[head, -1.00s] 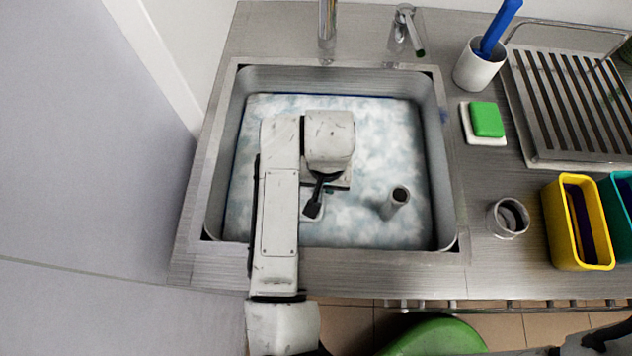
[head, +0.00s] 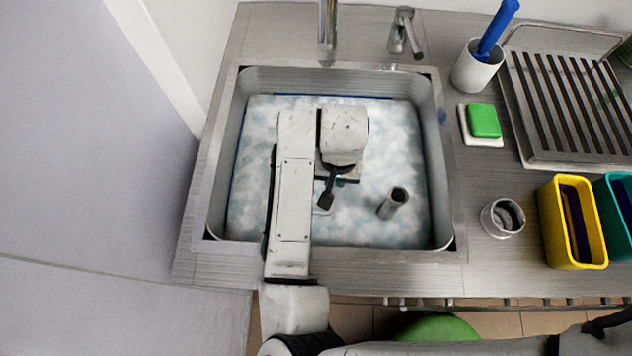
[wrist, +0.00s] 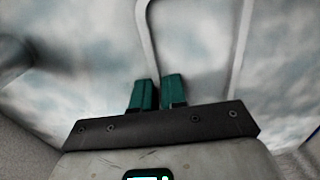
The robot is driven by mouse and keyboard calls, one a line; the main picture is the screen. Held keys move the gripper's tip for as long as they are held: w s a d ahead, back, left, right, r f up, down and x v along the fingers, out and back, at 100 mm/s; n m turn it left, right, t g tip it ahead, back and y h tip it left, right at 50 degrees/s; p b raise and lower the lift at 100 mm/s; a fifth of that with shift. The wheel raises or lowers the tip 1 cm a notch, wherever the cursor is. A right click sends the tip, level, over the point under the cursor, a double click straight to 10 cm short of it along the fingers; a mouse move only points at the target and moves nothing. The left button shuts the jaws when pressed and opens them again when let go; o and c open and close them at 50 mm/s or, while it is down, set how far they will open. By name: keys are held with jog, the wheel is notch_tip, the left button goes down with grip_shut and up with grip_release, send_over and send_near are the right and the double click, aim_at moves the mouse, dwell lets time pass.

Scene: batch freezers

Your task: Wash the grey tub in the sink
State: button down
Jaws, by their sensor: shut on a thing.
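The grey tub (wrist: 147,28) shows in the wrist view as a pale rim and faint wall amid cloudy, foamy water. The rim runs down between the two green fingers of my gripper (wrist: 158,92), which are shut on it. In the head view my arm reaches down into the sink (head: 222,150), and my wrist hides the fingers and most of the tub. The sink holds white, bluish suds (head: 270,125), so the tub's inside and lower part cannot be made out.
A grey upright pipe (head: 393,203) stands in the sink, right of my wrist. A tap (head: 328,30) is behind. On the right counter are a green sponge (head: 484,121), a white cup with a blue-handled brush (head: 475,68), a metal ring-shaped cup (head: 502,219), a yellow bin (head: 562,235) and a slatted rack (head: 570,110).

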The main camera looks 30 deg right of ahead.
jog(key=shift+a, duration=1.45)
jog(key=shift+d+p, duration=0.6)
jog(key=shift+d, duration=1.4)
notch_tip(320, 180, up, 18)
jog(key=p, duration=1.1)
jog(key=shift+f+p, duration=0.2)
jog(key=shift+p, duration=0.15)
notch_tip(320, 180, up, 3)
